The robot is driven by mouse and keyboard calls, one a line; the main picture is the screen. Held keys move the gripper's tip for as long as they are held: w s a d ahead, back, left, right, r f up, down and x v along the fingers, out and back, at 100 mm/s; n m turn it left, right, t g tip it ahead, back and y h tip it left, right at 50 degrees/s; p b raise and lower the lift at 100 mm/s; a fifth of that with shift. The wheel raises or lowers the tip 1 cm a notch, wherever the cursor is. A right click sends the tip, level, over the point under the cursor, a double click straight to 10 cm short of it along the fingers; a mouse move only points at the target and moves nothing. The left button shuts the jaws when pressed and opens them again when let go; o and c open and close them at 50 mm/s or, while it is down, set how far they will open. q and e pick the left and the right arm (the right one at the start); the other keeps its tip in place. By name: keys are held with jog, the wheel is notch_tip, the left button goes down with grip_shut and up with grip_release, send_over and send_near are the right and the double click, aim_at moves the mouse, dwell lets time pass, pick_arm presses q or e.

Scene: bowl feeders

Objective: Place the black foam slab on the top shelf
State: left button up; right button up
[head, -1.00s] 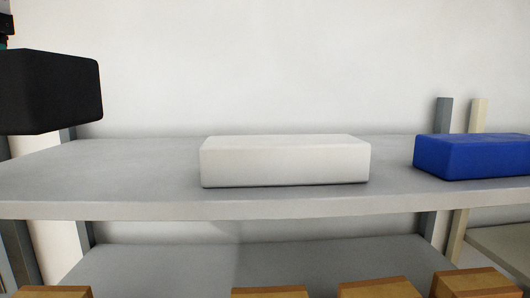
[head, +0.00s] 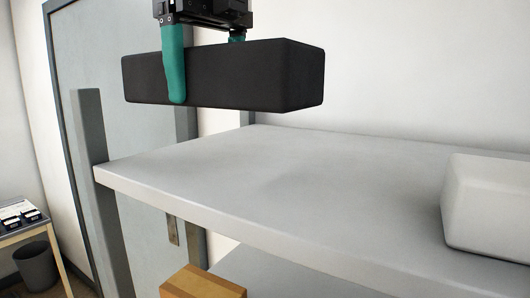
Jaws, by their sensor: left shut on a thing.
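The black foam slab (head: 235,78) hangs level in the air at the upper middle of the head view, above the left end of the top shelf (head: 270,185). My left gripper (head: 205,55) comes down from above and is shut on the slab, with a green finger across its near face. The far finger is mostly hidden behind the slab. A gap shows between the slab's underside and the shelf's surface. My right gripper is out of view.
A white block (head: 488,205) sits on the shelf at the right. The shelf's left part is bare. A cardboard box (head: 203,284) is below it. A grey door (head: 135,150) stands behind at left. A small table (head: 20,222) and a bin (head: 36,266) are at far left.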

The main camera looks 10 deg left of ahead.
aim_at(214, 182)
pick_arm(q)
jog(key=shift+s+f, duration=0.25)
jog(key=shift+s, duration=0.1)
jog(key=shift+s+d+f, duration=0.1)
jog(key=shift+f, duration=0.25)
jog(key=shift+w+f, duration=0.2)
jog(key=shift+f, duration=0.15)
jog(key=f, duration=0.1)
jog(key=w+f, duration=0.1)
jog(key=shift+w+f, duration=0.1)
jog(key=shift+f, duration=0.2)
jog(key=shift+a+f, duration=0.2)
jog(key=shift+s+d+f, duration=0.1)
jog(key=shift+s+f, duration=0.3)
jog(key=shift+f, duration=0.35)
notch_tip(214, 182, down, 3)
jog(key=shift+w, duration=0.1)
jog(key=shift+w+f, duration=0.1)
jog(key=shift+f, duration=0.15)
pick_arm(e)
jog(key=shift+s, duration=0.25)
